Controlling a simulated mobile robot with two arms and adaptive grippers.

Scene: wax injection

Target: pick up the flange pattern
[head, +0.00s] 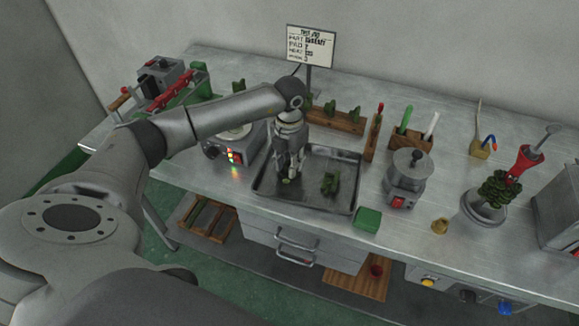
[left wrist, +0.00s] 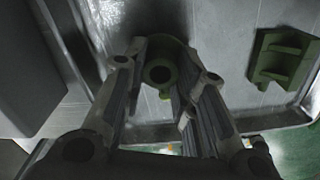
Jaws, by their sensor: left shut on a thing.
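The flange pattern (left wrist: 160,73) is a green round part with a hole in its middle, seen between the fingers in the left wrist view. My left gripper (left wrist: 158,92) is shut on it, with one finger on each side. In the head view my left gripper (head: 289,170) points down over the left part of the grey metal tray (head: 345,210). The fingers largely hide the flange pattern there. I cannot tell whether it touches the tray floor. My right gripper is not in view.
A green ribbed part (head: 330,183) lies in the tray, right of the gripper. A machine with lit buttons (head: 234,156) stands close left of the tray. A green block (head: 367,219) is at the tray's right front corner. A wooden rack (head: 335,121) stands behind.

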